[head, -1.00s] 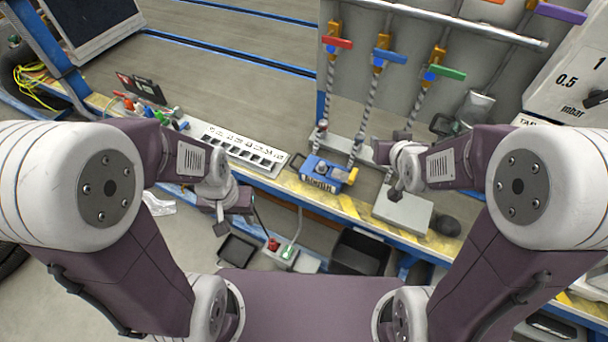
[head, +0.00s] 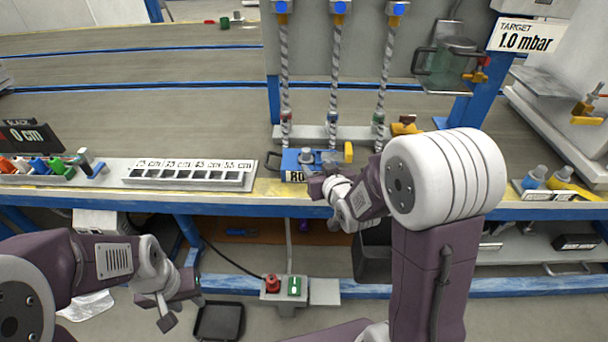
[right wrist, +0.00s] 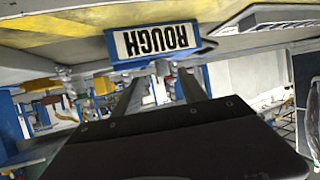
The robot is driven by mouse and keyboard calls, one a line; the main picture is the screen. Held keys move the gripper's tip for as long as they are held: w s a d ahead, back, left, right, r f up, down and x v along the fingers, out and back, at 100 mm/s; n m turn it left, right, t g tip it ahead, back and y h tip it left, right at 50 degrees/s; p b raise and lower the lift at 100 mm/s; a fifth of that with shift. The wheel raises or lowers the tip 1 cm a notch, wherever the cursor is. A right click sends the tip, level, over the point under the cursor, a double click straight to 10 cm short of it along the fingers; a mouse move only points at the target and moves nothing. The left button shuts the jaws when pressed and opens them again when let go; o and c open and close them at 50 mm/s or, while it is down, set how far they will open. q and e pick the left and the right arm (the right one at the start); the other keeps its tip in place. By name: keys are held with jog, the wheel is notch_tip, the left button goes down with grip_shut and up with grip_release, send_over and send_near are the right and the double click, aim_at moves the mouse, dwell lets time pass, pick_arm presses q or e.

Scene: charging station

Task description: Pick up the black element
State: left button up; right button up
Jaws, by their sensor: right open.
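Which thing is the black element is not clear from these frames. Black items in the head view are a flat tray (head: 219,321) low at centre-left, an open bin (head: 371,262) under the bench and a display block (head: 32,137) reading 0 cm. My right gripper (head: 316,187) is at the bench front, by the blue device labelled ROUGH (head: 290,162) and partly covering it. In the right wrist view its open fingers (right wrist: 160,92) have the upside-down ROUGH label (right wrist: 155,41) beyond them, with nothing seen between them. My left gripper (head: 172,310) hangs low left of the tray; its jaw opening is unclear.
The slotted length rack (head: 190,177) and coloured connectors (head: 50,167) line the bench's left. Three braided hoses (head: 335,80) hang behind the blue device. A red-and-green button box (head: 284,288) is below the bench. My right arm hides part of the bench.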

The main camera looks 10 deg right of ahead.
aim_at(308, 156)
jog(key=b+x, duration=0.1)
jog(key=x, duration=0.2)
jog(key=shift+f+b, duration=0.1)
jog(key=shift+b, duration=0.25)
jog(key=shift+w, duration=0.4)
jog(key=b+x, duration=0.2)
jog(key=x, duration=0.3)
jog(key=shift+w+a+b, duration=0.1)
jog(key=shift+a+b, duration=0.05)
jog(key=shift+b, duration=0.25)
jog(key=shift+w+r, duration=0.1)
jog(key=shift+r, duration=0.25)
grip_shut()
